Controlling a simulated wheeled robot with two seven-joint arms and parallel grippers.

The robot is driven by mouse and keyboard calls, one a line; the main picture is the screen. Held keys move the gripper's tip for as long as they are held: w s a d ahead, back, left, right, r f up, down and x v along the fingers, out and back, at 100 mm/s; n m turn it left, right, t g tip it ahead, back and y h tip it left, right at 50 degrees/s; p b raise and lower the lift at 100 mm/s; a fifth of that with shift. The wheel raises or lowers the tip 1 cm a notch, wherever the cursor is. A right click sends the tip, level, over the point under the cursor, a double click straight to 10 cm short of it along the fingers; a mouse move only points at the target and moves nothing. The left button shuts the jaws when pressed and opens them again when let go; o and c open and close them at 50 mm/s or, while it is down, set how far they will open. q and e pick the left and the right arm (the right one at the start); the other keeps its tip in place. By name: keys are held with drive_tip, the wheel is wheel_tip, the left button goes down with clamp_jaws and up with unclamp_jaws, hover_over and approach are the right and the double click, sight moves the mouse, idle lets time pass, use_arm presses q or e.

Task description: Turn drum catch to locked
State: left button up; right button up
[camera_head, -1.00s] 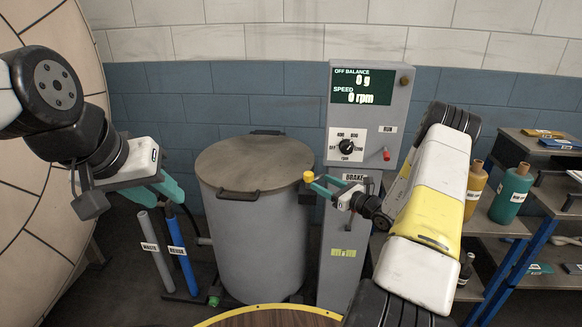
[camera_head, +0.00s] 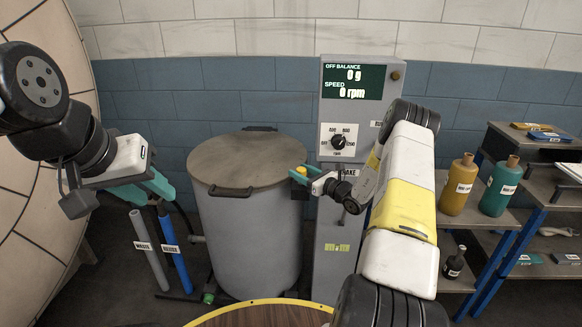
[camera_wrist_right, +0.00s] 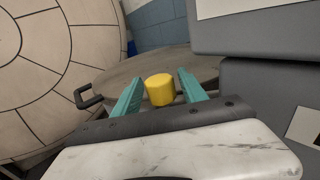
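The drum (camera_head: 250,240) is an upright grey cylinder with a flat brown lid (camera_head: 240,160), shut. A yellow knob (camera_head: 300,171), apparently the drum catch, stands at the lid's right edge beside the control column. My right gripper (camera_head: 304,179) is at this knob. In the right wrist view the yellow knob (camera_wrist_right: 160,90) lies between the two teal fingertips, with narrow gaps beside it. The gripper looks open; contact cannot be told. The catch's lower part is hidden. My left gripper (camera_head: 150,190) hangs open and empty, left of the drum.
Grey and blue pipes (camera_head: 172,250) stand left. A shelf with bottles (camera_head: 460,185) is at right.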

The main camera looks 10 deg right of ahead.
clamp_jaws()
idle(1.2)
